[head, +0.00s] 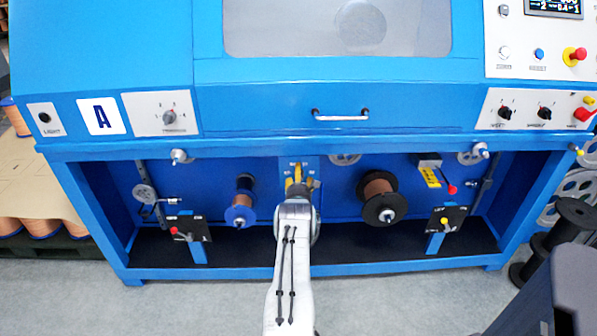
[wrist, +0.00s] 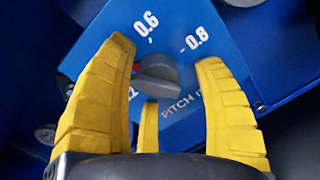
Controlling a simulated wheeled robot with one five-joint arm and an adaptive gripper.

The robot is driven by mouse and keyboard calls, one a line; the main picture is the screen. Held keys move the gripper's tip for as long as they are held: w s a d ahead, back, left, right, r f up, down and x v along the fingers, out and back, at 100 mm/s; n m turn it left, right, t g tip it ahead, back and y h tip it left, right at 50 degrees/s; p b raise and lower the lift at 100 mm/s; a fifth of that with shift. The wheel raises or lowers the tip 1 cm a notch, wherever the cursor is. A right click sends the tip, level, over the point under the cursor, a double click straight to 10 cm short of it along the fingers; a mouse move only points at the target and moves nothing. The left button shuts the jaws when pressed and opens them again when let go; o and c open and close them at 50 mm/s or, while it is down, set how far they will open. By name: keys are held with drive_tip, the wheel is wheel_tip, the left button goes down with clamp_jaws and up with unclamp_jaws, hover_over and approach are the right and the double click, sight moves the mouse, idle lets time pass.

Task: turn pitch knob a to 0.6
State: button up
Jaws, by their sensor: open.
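The pitch knob (wrist: 156,72) is a grey rotary knob on a blue panel (wrist: 222,68), seen in the wrist view. White marks 0.6 and 0.8 are printed above and to the right of it, with part of the word PITCH below. A small red mark shows at the knob's upper left. My gripper (wrist: 166,56) has yellow fingers standing open to the left, right and below the knob, with gaps visible. In the head view my gripper (head: 298,182) is in front of the small blue panel and hides the knob.
A copper spool with a blue flange (head: 239,204) is left of my arm, and a black-flanged spool (head: 379,198) is right of it. Small black panels with levers (head: 188,229) (head: 446,219) stand at both sides. The blue machine front (head: 330,140) overhangs the bay.

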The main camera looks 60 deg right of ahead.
drive_tip(key=shift+c, duration=0.3)
drive_tip(key=c, duration=1.1)
drive_tip(key=shift+c, duration=0.2)
drive_tip(key=f+m+b, duration=0.1)
drive_tip(key=b, duration=0.6)
drive_tip(key=m+b, duration=0.1)
drive_tip(key=b, duration=0.5)
drive_tip(key=shift+m+b, duration=0.3)
drive_tip(key=shift+b, duration=0.1)
drive_tip(key=m+b, duration=0.1)
drive_tip(key=b, duration=0.5)
drive_tip(key=shift+a+r, duration=0.1)
drive_tip(key=shift+w+r+m+b, duration=0.15)
drive_tip(key=shift+r+m+b, duration=0.25)
drive_tip(key=shift+m+b, duration=1.1)
drive_tip(key=o, duration=0.9)
drive_tip(key=shift+n, duration=0.3)
drive_tip(key=shift+c, duration=0.2)
drive_tip(key=o, duration=0.3)
